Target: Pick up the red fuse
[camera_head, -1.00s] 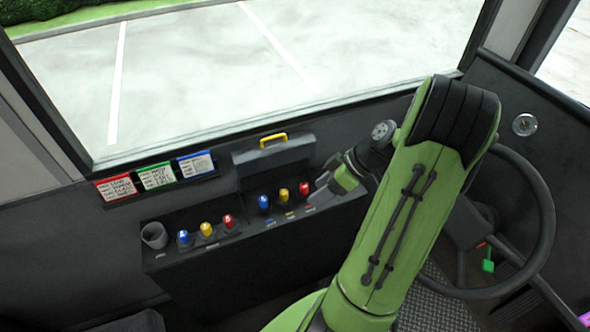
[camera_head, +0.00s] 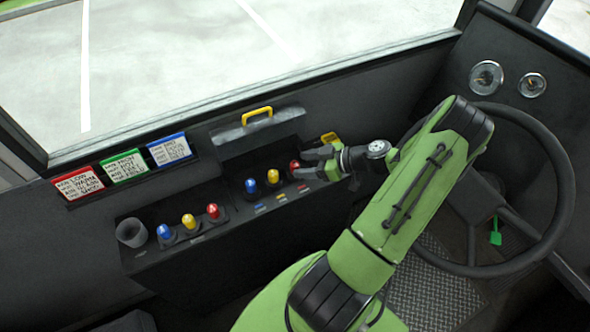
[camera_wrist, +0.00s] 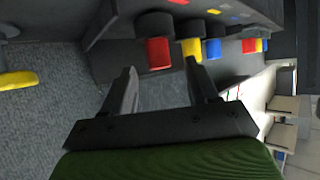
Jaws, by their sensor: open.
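A red fuse (camera_head: 294,168) stands at the right end of the right-hand row, beside a yellow fuse (camera_head: 273,177) and a blue fuse (camera_head: 251,186). Another red fuse (camera_head: 213,211) stands in the left-hand row. My gripper (camera_head: 306,163) is open and empty, its fingertips close to the right-hand red fuse. In the wrist view, this red fuse (camera_wrist: 159,52) is seen in the gap between the open fingers of my gripper (camera_wrist: 161,66), just beyond the tips. I cannot tell whether a finger touches it. The yellow fuse (camera_wrist: 192,49) is near the right fingertip.
A raised lid with a yellow handle (camera_head: 257,113) stands behind the right-hand row. Red (camera_head: 78,184), green and blue cards lean at the left. A dark cup (camera_head: 130,232) stands at the console's left end. The steering wheel (camera_head: 565,190) is to the right.

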